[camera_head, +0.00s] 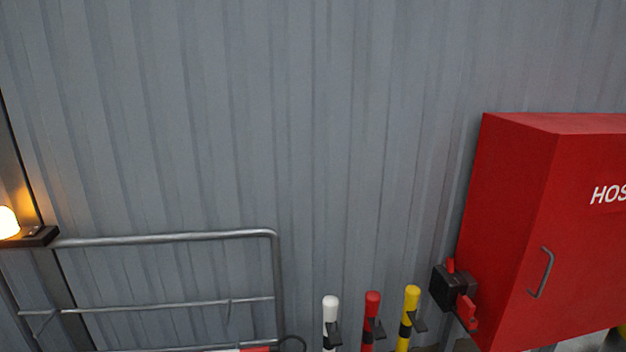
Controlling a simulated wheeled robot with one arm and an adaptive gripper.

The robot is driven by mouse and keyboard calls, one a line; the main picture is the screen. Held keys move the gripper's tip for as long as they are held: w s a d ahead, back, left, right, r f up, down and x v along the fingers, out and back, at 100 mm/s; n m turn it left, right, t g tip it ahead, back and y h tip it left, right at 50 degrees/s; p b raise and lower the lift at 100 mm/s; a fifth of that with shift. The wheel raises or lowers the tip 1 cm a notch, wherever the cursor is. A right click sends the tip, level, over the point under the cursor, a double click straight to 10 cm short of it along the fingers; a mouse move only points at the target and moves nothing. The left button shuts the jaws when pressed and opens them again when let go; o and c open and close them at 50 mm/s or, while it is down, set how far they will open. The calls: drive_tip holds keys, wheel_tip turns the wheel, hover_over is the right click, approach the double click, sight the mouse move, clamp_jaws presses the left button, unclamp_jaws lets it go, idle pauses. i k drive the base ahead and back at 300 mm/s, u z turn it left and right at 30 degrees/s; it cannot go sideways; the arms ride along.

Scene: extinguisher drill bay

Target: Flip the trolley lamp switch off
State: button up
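A lamp (8,222) glows warm orange-white at the left edge, partly cut off by the frame. It sits on a dark base (32,237) at the end of a grey tubular metal frame (165,239), which looks like the trolley's rail. I cannot make out a lamp switch on the base or the rail. The lower part of the frame is cut off by the bottom edge. My gripper is not in view.
A red cabinet (510,220) lettered "HOS" with a grey handle (541,272) stands at the right. A black box with red parts (455,290) is beside it. White (330,312), red (371,312) and yellow (410,305) posts stand before the corrugated grey wall (330,130).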

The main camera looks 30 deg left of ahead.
sight(35, 229)
drive_tip(key=u, duration=3.3)
drive_tip(key=k, duration=0.65)
drive_tip(key=u, duration=0.7)
drive_tip(key=i, duration=0.5)
drive_tip(key=u, duration=0.35)
drive_tip(key=i, duration=3.35)
drive_tip(key=z, duration=0.25)
